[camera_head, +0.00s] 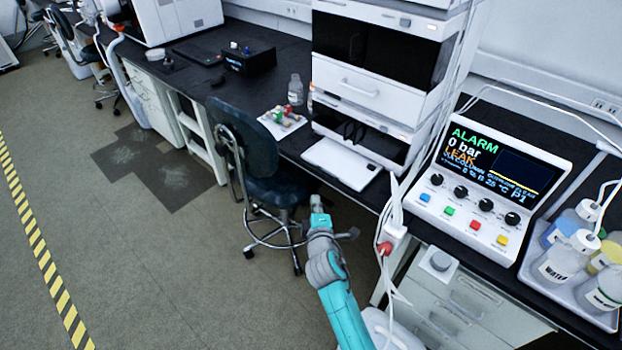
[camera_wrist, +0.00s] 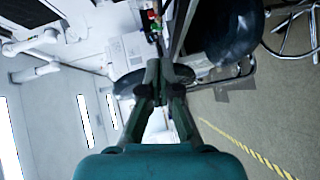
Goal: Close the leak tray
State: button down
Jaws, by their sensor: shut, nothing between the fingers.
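The leak tray (camera_head: 342,163) is a flat white tray at the foot of the chromatography stack (camera_head: 372,75). It sticks out forward over the black bench top, so it stands open. My gripper (camera_head: 317,203) is below and in front of the tray, off the bench edge and close to the dark chair. It is apart from the tray. In the wrist view the two dark fingers of my gripper (camera_wrist: 158,72) are together with nothing between them. I cannot make out the tray surely in the wrist view.
A dark office chair (camera_head: 262,170) stands left of my gripper. A small tray of coloured caps (camera_head: 281,122) and a bottle (camera_head: 295,90) are left of the stack. An alarm panel reading LEAK (camera_head: 490,175) and solvent bottles (camera_head: 566,258) are on the right.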

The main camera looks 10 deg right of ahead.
jog(key=w+d+f, duration=0.2)
jog(key=w+d, duration=0.2)
jog(key=w, duration=0.7)
jog(key=shift+w+d+f, duration=0.2)
jog(key=shift+w, duration=0.2)
jog(key=shift+d, duration=0.1)
